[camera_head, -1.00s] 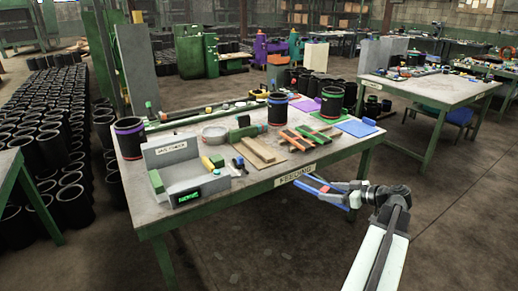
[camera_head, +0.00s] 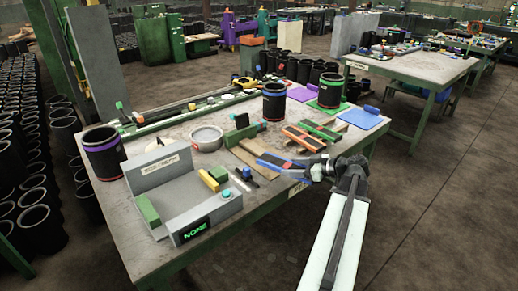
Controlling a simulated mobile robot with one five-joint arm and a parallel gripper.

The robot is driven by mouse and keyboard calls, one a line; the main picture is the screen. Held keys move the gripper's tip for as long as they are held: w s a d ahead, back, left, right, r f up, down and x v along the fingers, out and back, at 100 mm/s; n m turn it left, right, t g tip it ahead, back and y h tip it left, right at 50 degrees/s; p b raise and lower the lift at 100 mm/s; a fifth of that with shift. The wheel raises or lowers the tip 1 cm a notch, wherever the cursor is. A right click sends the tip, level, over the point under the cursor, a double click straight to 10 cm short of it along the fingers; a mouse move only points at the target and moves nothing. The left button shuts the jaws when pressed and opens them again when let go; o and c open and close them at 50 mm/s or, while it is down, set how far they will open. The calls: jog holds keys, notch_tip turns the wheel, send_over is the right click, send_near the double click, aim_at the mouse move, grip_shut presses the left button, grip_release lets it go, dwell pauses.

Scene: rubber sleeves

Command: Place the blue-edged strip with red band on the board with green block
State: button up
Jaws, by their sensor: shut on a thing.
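My gripper (camera_head: 306,170) is shut on the right end of the blue-edged strip (camera_head: 272,161). The strip is dark with blue edges, and red shows near the jaws. I hold it over the table's front edge, near the tan board; its exact height is hard to tell. A green board (camera_head: 313,107) lies at the back right, with a green-banded black sleeve (camera_head: 330,91) on it; I cannot see a green block on it.
Orange-edged (camera_head: 299,139) and green-edged (camera_head: 319,130) strips lie behind my gripper. The blue board (camera_head: 362,121) and purple board (camera_head: 301,94) flank the green one. A blue-banded sleeve (camera_head: 274,104) stands nearby. A grey fixture (camera_head: 157,171) reading NONE is at front left.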

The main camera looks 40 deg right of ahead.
aim_at(277, 160)
jog(key=shift+w+a+r+m+h+p, duration=0.15)
jog(key=shift+w+a+m+h, duration=0.2)
jog(key=shift+w+m+h, duration=0.3)
jog(key=shift+w+a+r+m+h+p, duration=0.15)
jog(key=shift+w+a+m+h, duration=0.3)
jog(key=shift+w, duration=0.3)
jog(key=shift+w+a+r+m+h+p, duration=0.1)
jog(key=shift+w+a+r+m+h, duration=0.1)
jog(key=shift+w+m+h, duration=0.35)
jog(key=shift+w+d+f+t+h, duration=0.1)
jog(key=shift+w+d+t+h, duration=0.25)
jog(key=shift+w, duration=0.1)
jog(key=w+d, duration=0.1)
jog(key=w, duration=0.3)
jog(key=w+d+f+b, duration=0.1)
jog(key=w+d, duration=0.1)
jog(key=w, duration=0.2)
jog(key=w+d, duration=0.2)
jog(key=w, duration=0.3)
jog(key=shift+w+d+f, duration=0.1)
jog(key=shift+d+f, duration=0.1)
jog(key=shift+d, duration=0.05)
